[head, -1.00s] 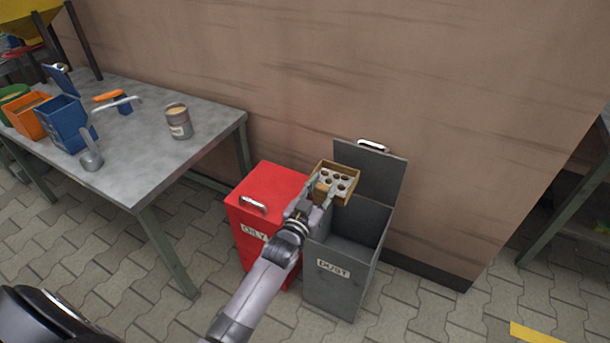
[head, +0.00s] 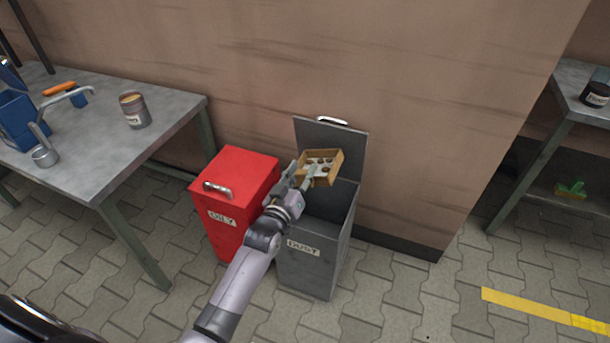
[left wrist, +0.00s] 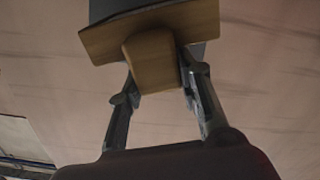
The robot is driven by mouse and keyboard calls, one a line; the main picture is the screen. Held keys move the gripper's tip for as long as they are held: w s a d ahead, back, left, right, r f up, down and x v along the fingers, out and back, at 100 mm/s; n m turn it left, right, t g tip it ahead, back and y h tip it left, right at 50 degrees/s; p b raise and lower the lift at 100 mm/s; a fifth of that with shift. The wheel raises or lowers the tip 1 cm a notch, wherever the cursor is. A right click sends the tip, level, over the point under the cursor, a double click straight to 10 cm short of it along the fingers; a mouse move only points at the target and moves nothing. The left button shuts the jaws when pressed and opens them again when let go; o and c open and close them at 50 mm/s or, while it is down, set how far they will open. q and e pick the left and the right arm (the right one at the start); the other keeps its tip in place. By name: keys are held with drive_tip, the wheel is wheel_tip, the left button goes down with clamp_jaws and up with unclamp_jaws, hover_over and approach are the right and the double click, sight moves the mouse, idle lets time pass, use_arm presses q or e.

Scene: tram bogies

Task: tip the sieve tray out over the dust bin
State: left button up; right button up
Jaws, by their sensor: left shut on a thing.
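The sieve tray (head: 321,167) is a shallow wooden frame with a pale floor and dark round spots. My left gripper (head: 304,177) is shut on it at its near side and holds it above the dust bin. The tray looks tilted, though how far is hard to tell. In the left wrist view its wooden handle block (left wrist: 151,62) sits between the two fingers. The dust bin (head: 312,265) is grey, labelled DUST, with its lid (head: 340,133) raised against the wall. The bin's bottom inside is hidden. My right gripper is not in view.
A closed red bin (head: 238,180) labelled OILY stands close to the left of the dust bin. A grey table (head: 110,165) with a can (head: 134,111) and a scoop (head: 43,150) is further left. A bench (head: 575,110) stands at the right. Paved floor lies clear in front.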

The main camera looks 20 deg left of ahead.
use_arm(q)
drive_tip(key=a+n+b, duration=0.1)
drive_tip(key=n, duration=0.1)
drive_tip(key=f+n+b, duration=0.1)
drive_tip(key=shift+a+n+b, duration=0.35)
drive_tip(key=shift+n, duration=0.05)
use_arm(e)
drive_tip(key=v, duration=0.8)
use_arm(q)
drive_tip(key=shift+w+a+f+n+b, duration=0.1)
drive_tip(key=shift+a+f+n+b, duration=0.25)
drive_tip(key=shift+f+n+b, duration=0.8)
drive_tip(key=shift+s+a+f+n+b, duration=0.15)
drive_tip(key=shift+a+n+b, duration=0.35)
drive_tip(key=shift+n, duration=1.4)
drive_tip(key=shift+w+a+f+n+b, duration=0.2)
drive_tip(key=shift+f+n+b, duration=0.6)
drive_tip(key=shift+n, duration=0.75)
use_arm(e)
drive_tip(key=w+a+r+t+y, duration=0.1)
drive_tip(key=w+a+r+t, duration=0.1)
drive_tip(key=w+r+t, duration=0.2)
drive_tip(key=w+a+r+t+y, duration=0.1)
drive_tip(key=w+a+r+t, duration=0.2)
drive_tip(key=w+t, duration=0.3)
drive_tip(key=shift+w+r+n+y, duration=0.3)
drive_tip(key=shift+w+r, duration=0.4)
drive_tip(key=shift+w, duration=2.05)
use_arm(q)
drive_tip(key=shift+r, duration=0.2)
